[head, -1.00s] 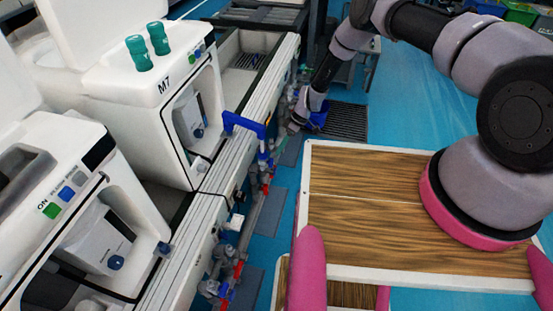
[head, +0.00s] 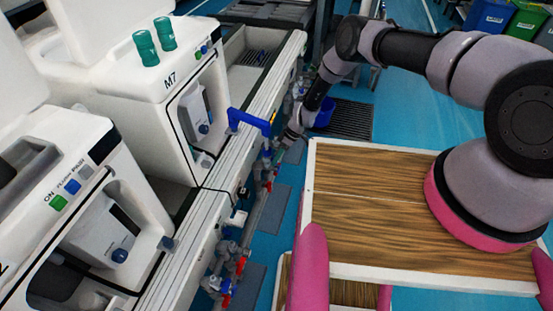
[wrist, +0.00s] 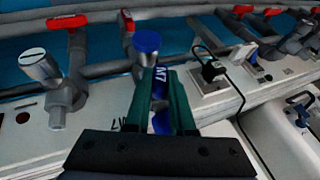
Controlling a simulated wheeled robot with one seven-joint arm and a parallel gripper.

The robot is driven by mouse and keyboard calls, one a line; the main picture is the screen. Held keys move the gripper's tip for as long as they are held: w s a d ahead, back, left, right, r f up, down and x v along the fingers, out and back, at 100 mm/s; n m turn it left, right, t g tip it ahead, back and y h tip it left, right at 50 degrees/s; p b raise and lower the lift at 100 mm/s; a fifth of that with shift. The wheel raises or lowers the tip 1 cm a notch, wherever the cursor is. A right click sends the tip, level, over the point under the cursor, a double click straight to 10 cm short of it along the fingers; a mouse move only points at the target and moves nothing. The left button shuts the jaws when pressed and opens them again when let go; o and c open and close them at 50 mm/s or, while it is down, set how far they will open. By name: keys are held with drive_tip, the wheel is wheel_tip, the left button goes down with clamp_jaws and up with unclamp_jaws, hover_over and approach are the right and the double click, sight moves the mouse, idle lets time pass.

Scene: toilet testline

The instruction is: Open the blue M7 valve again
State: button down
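The blue M7 valve handle shows in the wrist view (wrist: 160,88) with white M7 lettering. It lies between the two green fingers of my gripper (wrist: 162,92). The fingers flank it closely, but I cannot tell whether both press on it. A round blue cap (wrist: 147,42) stands just beyond the fingertips. In the head view my arm reaches down to the pipe row by the bench edge, and the fingers are too small and covered there to make out. A blue arched part (head: 248,119) stands beside my wrist. The machine marked M7 (head: 150,75) is on the left.
Pipes with red handles (wrist: 68,21) run along the top of the wrist view. A grey valve with a white cap (wrist: 42,68) is on the left, and a black plug (wrist: 212,70) sits on the right. Blue floor (head: 410,120) is free beyond the bench.

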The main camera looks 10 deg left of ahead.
drive_tip(key=shift+s+d+f+n+t+h, duration=0.1)
drive_tip(key=shift+s+n+t+h, duration=0.1)
drive_tip(key=shift+t, duration=0.6)
drive_tip(key=shift+s+d+n+t+h, duration=0.1)
drive_tip(key=shift+t+h, duration=0.1)
drive_tip(key=shift+t, duration=0.6)
drive_tip(key=shift+a+t, duration=0.1)
drive_tip(key=shift+t, duration=0.3)
drive_tip(key=c, duration=0.8)
unclamp_jaws()
drive_tip(key=shift+w, duration=0.1)
drive_tip(key=shift+o, duration=0.2)
